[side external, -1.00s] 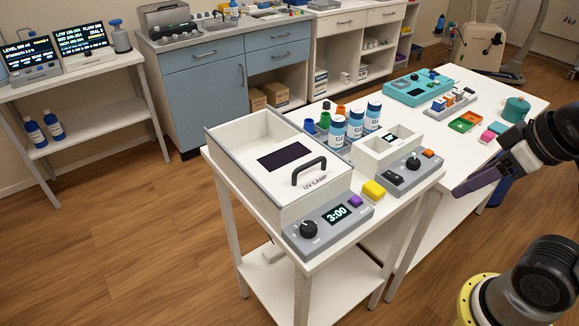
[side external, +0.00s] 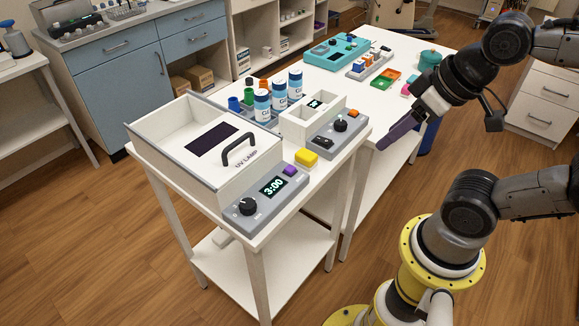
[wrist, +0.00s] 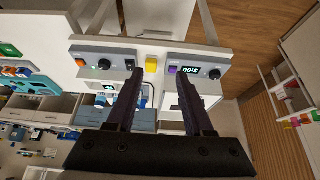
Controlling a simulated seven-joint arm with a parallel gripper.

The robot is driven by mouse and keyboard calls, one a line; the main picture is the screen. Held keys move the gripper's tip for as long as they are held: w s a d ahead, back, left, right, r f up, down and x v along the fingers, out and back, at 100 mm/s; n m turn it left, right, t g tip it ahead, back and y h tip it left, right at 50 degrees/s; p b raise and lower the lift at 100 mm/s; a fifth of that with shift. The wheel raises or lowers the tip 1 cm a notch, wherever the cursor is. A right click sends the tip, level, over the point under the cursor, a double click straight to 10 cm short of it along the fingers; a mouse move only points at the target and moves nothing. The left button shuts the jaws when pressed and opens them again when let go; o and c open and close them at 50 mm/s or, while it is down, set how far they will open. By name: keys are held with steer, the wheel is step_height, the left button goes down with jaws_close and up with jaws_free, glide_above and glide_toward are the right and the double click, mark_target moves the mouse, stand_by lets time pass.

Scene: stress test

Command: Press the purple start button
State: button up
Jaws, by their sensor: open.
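The purple button (side external: 290,170) sits at the right end of the grey control panel (side external: 262,194) of the white UV lamp box (side external: 152,140). The panel has a display (side external: 273,186) reading 3:00 and a black knob (side external: 247,206). In the wrist view the purple button (wrist: 172,71) shows between my fingers, nearer the right one, beside the display (wrist: 190,70). My gripper (wrist: 153,70) is open and empty. In the side view my gripper (side external: 382,147), with dark purple fingers, is to the right of the panel, apart from the button.
A yellow block (side external: 306,158) lies close beside the purple button. A second grey panel (side external: 335,138) with a knob and an orange button (side external: 352,114) stands behind it. Labelled bottles (side external: 262,106) stand behind the lamp box. The lamp lid carries a black handle (side external: 239,148).

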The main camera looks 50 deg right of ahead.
steer(key=c, duration=0.5)
steer(key=shift+n, duration=0.7)
steer(key=shift+c, duration=1.1)
steer(key=w+r+n, duration=0.1)
steer(key=n, duration=0.1)
steer(key=w+r+n, duration=0.1)
steer(key=w+n, duration=0.1)
steer(key=w+r+n, duration=0.1)
steer(key=n, duration=0.2)
steer(key=shift+w+d+g, duration=0.1)
steer(key=shift+w+g, duration=0.1)
steer(key=shift+g, duration=0.1)
jaws_close()
steer(key=n+g+h, duration=0.1)
steer(key=n+g, duration=0.4)
steer(key=n, duration=0.5)
glide_above(290, 168)
steer(key=a, duration=0.1)
step_height(290, 168, down, 9)
steer(key=shift+f, duration=0.2)
steer(key=shift+f, duration=0.1)
steer(key=shift+d+f, duration=0.15)
steer(key=shift+f, duration=1.55)
steer(key=shift+d+f, duration=0.15)
steer(key=shift+f, duration=1.55)
